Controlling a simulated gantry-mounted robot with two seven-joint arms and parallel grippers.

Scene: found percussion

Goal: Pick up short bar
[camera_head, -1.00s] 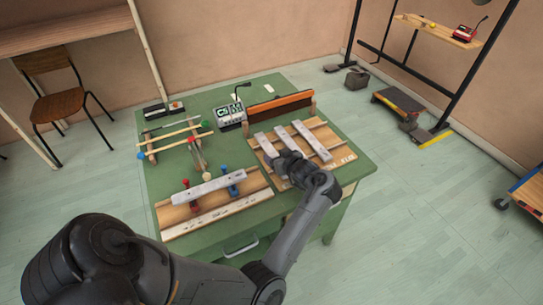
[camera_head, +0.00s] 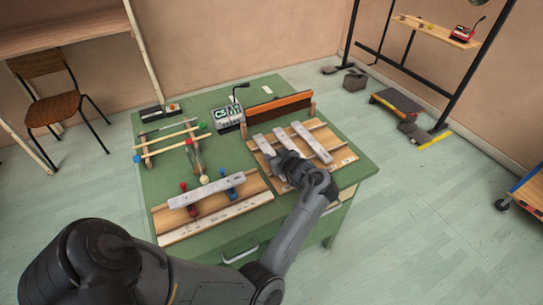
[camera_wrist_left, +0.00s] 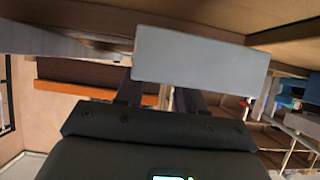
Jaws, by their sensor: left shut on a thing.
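My left gripper (camera_head: 284,160) is over the right-hand wooden board on the green table, at the near-left part of a row of grey bars. In the left wrist view a flat pale grey bar (camera_wrist_left: 200,58) lies across the two dark fingers, and the gripper is shut on it. In the head view my gripper hides much of this bar, and I cannot tell whether it is clear of the board. Two other grey bars (camera_head: 312,143) (camera_head: 286,141) lie slanted on the board. My right gripper is not in view.
The wooden board (camera_head: 342,158) fills the table's right side, with an orange-brown rail (camera_head: 278,108) behind it. To the left, another grey bar (camera_head: 207,189) rests on red and blue supports. A meter box (camera_head: 228,116) and a stick frame (camera_head: 165,146) stand farther back.

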